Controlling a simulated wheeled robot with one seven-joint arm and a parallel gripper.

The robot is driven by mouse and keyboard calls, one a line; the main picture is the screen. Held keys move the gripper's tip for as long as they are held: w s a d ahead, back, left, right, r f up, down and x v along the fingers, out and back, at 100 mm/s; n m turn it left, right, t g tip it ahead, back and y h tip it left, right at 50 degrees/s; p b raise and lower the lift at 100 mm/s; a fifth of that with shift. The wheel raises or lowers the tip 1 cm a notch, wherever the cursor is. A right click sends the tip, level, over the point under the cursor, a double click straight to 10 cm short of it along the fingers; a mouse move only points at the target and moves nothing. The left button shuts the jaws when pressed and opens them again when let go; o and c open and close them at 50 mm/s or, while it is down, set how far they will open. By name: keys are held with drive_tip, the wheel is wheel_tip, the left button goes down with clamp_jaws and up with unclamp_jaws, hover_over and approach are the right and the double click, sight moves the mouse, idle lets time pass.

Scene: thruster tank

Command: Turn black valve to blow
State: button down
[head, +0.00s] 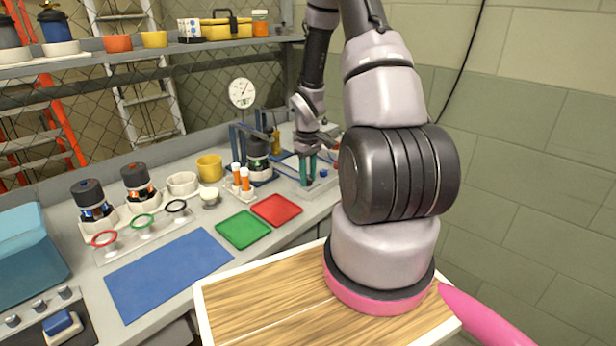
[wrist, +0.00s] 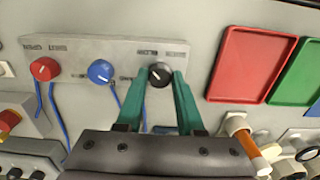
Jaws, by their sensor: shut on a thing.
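The black valve (wrist: 160,75) is a round knob with a light pointer line, at the right end of a grey valve panel (wrist: 118,50) in the wrist view. Its printed labels are too blurred to read surely. My gripper (wrist: 160,82) has green fingers, one on each side of the black knob, and is shut on it. In the head view my gripper (head: 308,170) reaches down at the far end of the bench; the knob is hidden there by the fingers. The pointer line runs roughly up and to the right in the wrist view.
A red knob (wrist: 44,69) and a blue knob (wrist: 100,71) with blue tubes sit left along the same panel. A red tray (head: 277,210), a green tray (head: 243,229) and orange-capped tubes (head: 244,180) are near. A gauge (head: 242,93) stands behind.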

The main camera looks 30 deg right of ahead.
sight(308, 179)
idle(0.4)
drive_tip(key=c, duration=0.5)
unclamp_jaws()
wheel_tip(308, 179, up, 11)
drive_tip(key=shift+f, duration=0.1)
idle(0.4)
